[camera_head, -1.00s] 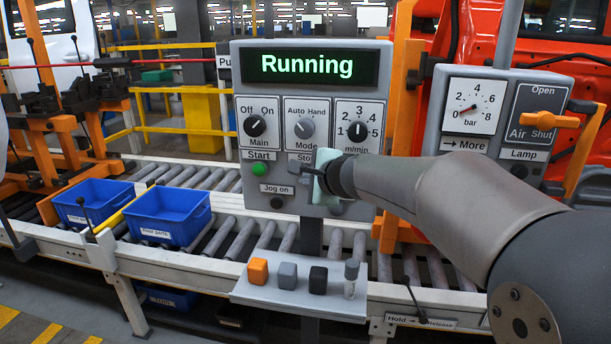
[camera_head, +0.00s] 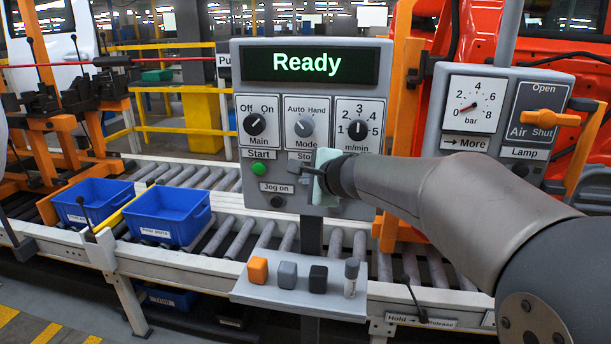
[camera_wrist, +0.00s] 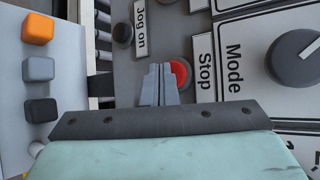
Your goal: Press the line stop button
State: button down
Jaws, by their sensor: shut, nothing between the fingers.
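The control panel (camera_head: 268,97) stands over the roller line, and its display (camera_head: 311,65) reads "Ready" in green. The red stop button (camera_wrist: 180,74) sits beside the "Stop" label (camera_wrist: 204,72) in the wrist view. My gripper (camera_wrist: 160,68) is shut, with its fingertips at the button and partly covering it. Whether they still touch it, I cannot tell. In the head view, my gripper (camera_head: 306,173) is in front of the panel below the Stop label, and the button is hidden there.
The green start button (camera_head: 258,169) and the jog button (camera_head: 277,201) are close to the left. The mode knob (camera_head: 304,126) is above. Below, a shelf (camera_head: 265,292) holds coloured cubes. Blue bins (camera_head: 172,233) stand on the rollers at the left.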

jog(key=shift+s+a, duration=0.1)
jog(key=shift+s, duration=0.35)
jog(key=shift+s, duration=0.1)
jog(key=shift+s+a+b, duration=0.25)
jog(key=shift+s, duration=0.95)
jog(key=shift+s+a+b, duration=0.25)
jog(key=shift+s, duration=0.9)
jog(key=s+d+f+n+g+h, duration=0.2)
jog(key=s+d+f+n, duration=0.3)
jog(key=s, duration=0.5)
jog(key=s+d+f+n+g+h, duration=0.2)
jog(key=s+d+f+n+g, duration=0.3)
jog(key=s+f, duration=0.4)
jog(key=s+d+f+n+g+h, duration=0.2)
jog(key=s+d+f+n+g, duration=0.2)
jog(key=s+f, duration=0.4)
jog(key=s+d+n, duration=0.1)
jog(key=s+n, duration=0.1)
jog(key=s, duration=0.1)
jog(key=shift+d, duration=0.15)
